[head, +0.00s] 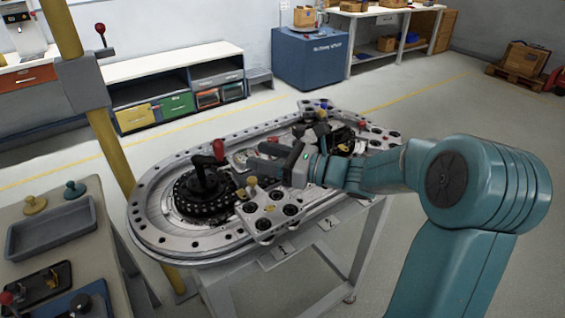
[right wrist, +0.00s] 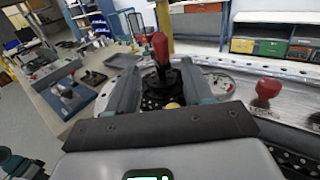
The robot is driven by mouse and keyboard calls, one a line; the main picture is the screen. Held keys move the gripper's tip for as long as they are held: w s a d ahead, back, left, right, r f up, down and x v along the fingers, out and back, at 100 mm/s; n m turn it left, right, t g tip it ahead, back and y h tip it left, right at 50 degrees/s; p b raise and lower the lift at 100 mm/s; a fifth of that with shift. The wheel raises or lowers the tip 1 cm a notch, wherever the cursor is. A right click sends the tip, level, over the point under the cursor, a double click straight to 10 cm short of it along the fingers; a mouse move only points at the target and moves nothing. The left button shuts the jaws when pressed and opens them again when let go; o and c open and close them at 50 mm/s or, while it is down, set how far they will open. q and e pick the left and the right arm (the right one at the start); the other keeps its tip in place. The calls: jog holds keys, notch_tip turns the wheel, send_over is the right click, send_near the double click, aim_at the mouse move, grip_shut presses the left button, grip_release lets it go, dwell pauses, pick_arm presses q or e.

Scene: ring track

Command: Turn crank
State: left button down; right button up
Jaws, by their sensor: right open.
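The crank (head: 205,178) stands on a round black hub at the near left end of the ring track, with an upright red handle (head: 218,150). My right gripper (head: 256,157) is open and comes in from the right, its fingers pointing at the crank. It is a little to the right of the crank and seems apart from it. In the right wrist view the crank's red handle (right wrist: 160,47) stands upright beyond and between the two open fingers (right wrist: 158,85). Nothing is between the jaws that I can see as held. My left gripper is not in view.
The oval metal track (head: 155,235) rests on a stand. A plate with several holes (head: 268,213) lies just below my gripper. A yellow post (head: 112,150) rises left of the track. A side table with a grey tray (head: 52,228) is at the left.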

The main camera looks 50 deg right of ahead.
jog(key=v, duration=0.4)
jog(key=shift+s+d, duration=0.1)
jog(key=shift+s, duration=0.15)
dwell(0.3)
